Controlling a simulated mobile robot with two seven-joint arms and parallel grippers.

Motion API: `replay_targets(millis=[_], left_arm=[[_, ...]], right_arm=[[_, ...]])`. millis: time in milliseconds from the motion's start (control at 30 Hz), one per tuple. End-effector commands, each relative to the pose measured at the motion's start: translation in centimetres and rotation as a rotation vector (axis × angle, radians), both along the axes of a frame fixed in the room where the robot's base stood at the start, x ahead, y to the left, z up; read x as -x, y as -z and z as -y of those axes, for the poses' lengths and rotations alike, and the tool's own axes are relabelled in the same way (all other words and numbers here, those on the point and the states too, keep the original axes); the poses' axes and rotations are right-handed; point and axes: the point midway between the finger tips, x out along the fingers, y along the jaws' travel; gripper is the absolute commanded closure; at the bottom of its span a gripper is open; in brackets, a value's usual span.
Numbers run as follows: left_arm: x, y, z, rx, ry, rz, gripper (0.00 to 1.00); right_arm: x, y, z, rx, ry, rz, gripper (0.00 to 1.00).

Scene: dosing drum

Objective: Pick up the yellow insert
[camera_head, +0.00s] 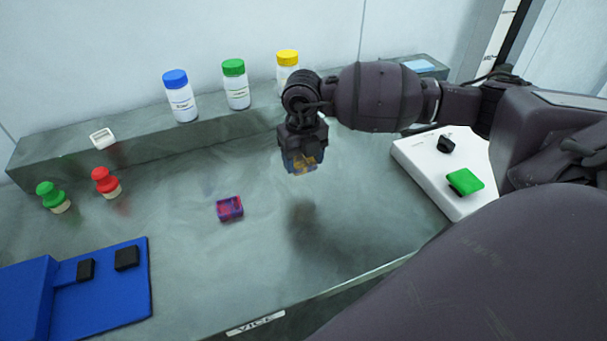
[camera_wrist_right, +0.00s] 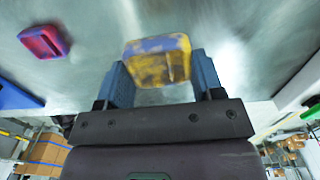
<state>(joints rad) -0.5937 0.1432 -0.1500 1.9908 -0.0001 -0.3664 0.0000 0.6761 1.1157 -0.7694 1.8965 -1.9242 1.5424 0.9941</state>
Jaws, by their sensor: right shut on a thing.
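The yellow insert (camera_head: 303,163), a small block with yellow and bluish-purple patches, is held between the fingers of my right gripper (camera_head: 299,158). In the right wrist view the yellow insert (camera_wrist_right: 157,62) sits between the two blue fingers of the right gripper (camera_wrist_right: 163,82), slightly blurred. The gripper is shut on it and holds it above the grey bench, with a soft dark shadow below. Parts of the insert are hidden by the fingers in the head view. My left gripper is not in view.
A purple and red insert (camera_head: 230,208) lies on the bench. A blue fixture (camera_head: 110,307) is at lower left, a white board (camera_head: 424,172) with a green block (camera_head: 464,181) at right. Green (camera_head: 53,197) and red (camera_head: 106,182) small bottles stand left. Several capped bottles stand on the rear ledge (camera_head: 140,143).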

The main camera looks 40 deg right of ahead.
Motion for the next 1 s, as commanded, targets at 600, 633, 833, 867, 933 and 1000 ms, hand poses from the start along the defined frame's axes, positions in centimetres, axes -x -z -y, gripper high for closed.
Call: replay_targets(millis=[600, 633, 833, 867, 933, 1000], left_arm=[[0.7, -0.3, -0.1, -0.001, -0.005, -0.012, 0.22], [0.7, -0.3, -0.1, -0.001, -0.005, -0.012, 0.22], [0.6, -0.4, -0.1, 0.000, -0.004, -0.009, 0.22], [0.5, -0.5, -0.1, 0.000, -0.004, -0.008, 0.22], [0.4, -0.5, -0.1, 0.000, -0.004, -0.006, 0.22], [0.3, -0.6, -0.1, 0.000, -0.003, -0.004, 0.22]], right_arm=[[0.0, -11.8, 0.0, 0.000, 0.000, 0.000, 0.62], [0.0, -12.0, 0.0, 0.001, 0.000, 0.000, 0.62], [0.0, -12.4, 0.0, 0.001, -0.002, -0.001, 0.62], [0.0, -12.4, 0.0, 0.001, -0.006, -0.001, 0.62], [0.0, -12.4, 0.0, 0.001, -0.029, -0.001, 0.62], [0.0, -12.4, 0.0, 0.000, -0.072, 0.000, 0.62]])
